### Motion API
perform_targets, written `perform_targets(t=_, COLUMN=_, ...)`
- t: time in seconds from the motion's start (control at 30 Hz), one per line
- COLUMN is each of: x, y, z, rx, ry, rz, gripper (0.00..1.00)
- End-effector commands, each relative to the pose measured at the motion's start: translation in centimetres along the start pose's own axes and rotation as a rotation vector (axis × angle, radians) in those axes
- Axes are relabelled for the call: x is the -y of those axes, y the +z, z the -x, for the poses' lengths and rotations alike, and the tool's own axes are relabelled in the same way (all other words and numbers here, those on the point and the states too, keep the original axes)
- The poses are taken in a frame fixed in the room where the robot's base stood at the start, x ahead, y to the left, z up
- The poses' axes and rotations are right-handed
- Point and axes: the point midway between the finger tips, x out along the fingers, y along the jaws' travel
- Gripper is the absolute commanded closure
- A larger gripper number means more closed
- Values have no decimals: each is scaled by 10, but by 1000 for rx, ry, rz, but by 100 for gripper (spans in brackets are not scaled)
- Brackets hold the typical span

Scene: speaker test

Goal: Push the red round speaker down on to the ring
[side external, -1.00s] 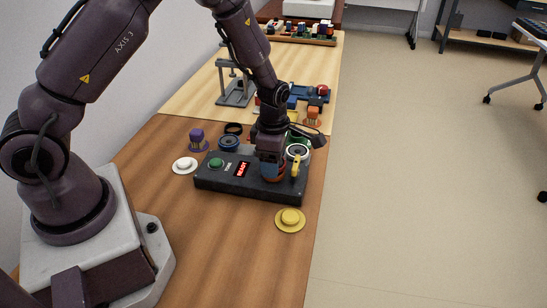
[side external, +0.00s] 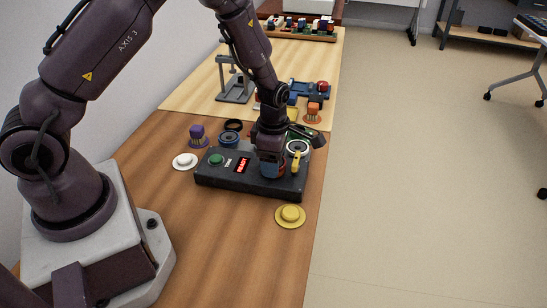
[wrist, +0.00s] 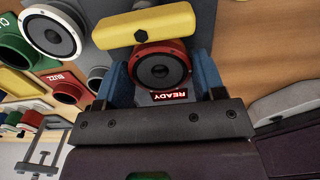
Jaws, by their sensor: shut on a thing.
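The red round speaker (wrist: 161,66), with a dark cone, is between the blue fingers of my gripper (wrist: 163,82) in the wrist view. My gripper (side external: 271,173) is shut on it over the right part of the dark tester box (side external: 215,181) in the side view. The box also shows in the wrist view (wrist: 100,15), with a lit READY display (wrist: 178,95) close to the speaker. The ring under the speaker is hidden, so I cannot tell whether the speaker touches it.
A yellow handle (wrist: 140,27) stands close beside the speaker. A white-rimmed speaker (wrist: 52,33) is nearby. A yellow button-shaped piece (side external: 290,216) lies in front of the box, a white one (side external: 185,161) and a purple-topped one (side external: 197,135) to its left. The wooden table's near part is clear.

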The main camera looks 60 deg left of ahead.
Motion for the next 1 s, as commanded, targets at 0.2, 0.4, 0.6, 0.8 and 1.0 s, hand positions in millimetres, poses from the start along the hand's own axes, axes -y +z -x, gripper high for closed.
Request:
perform_targets(t=0.2, x=0, y=0, z=-2, rx=0, ry=0, rz=1, gripper=58)
perform_targets(t=0.4, x=0, y=0, z=-2, rx=0, ry=0, rz=0, gripper=7)
perform_targets(t=0.6, x=0, y=0, z=-2, rx=0, ry=0, rz=0, gripper=7)
perform_targets(t=0.8, x=0, y=1, z=8, rx=1, ry=2, rz=-1, gripper=7)
perform_targets(t=1.0, x=0, y=0, z=24, rx=1, ry=2, rz=0, gripper=7)
